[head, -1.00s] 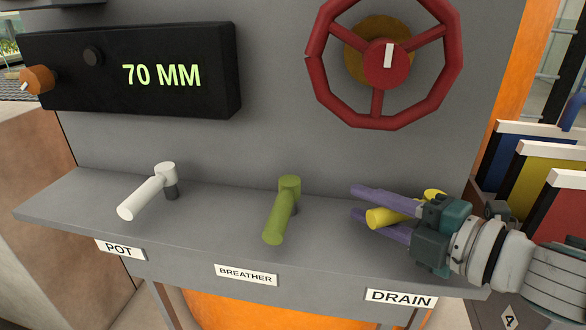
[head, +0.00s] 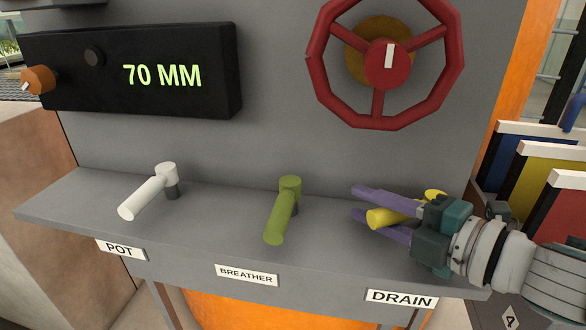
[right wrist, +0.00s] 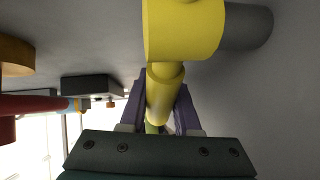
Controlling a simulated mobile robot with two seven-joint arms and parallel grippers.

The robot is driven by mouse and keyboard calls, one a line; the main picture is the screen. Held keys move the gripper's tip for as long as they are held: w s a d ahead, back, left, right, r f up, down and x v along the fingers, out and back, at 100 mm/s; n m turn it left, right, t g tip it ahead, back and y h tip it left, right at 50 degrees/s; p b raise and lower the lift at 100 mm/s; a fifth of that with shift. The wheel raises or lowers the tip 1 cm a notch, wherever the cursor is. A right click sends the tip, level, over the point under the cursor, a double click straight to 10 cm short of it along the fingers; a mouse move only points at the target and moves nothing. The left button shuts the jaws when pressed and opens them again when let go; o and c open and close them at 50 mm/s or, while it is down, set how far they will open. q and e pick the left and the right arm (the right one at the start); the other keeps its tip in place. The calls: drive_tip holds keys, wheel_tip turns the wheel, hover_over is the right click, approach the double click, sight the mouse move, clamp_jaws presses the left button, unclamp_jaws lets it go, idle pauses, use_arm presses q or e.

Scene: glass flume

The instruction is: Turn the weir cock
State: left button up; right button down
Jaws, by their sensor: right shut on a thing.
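A yellow cock handle (head: 385,217) stands at the right end of the grey shelf, above the plate marked DRAIN (head: 401,299). My right gripper (head: 357,202) is shut on this handle, with one purple finger on each side of it. In the right wrist view the yellow handle (right wrist: 163,98) runs between the two fingers, and its thick head is above them. A green cock (head: 283,210) stands above the BREATHER plate (head: 246,275) and a white cock (head: 148,192) above the POT plate (head: 120,250). I see no plate that reads weir. My left gripper is out of view.
A red handwheel (head: 385,64) is on the grey panel above the yellow cock. A black display (head: 130,70) reads 70 MM at the upper left. Blue, yellow and red panels (head: 548,165) stand at the right. The shelf (head: 225,222) is clear between the cocks.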

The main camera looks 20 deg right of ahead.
drive_tip(key=shift+w+r+m+h, duration=0.1)
drive_tip(key=shift+w+m+h, duration=0.3)
drive_tip(key=shift+m+h, duration=0.2)
drive_tip(key=shift+w+d+m+t+h, duration=0.3)
drive_tip(key=shift+m+h, duration=0.15)
drive_tip(key=shift+h, duration=0.25)
drive_tip(key=shift+w+d+m+t+h, duration=0.25)
drive_tip(key=shift+m+h, duration=0.2)
drive_tip(key=shift+h, duration=0.25)
drive_tip(key=c, duration=0.9)
unclamp_jaws()
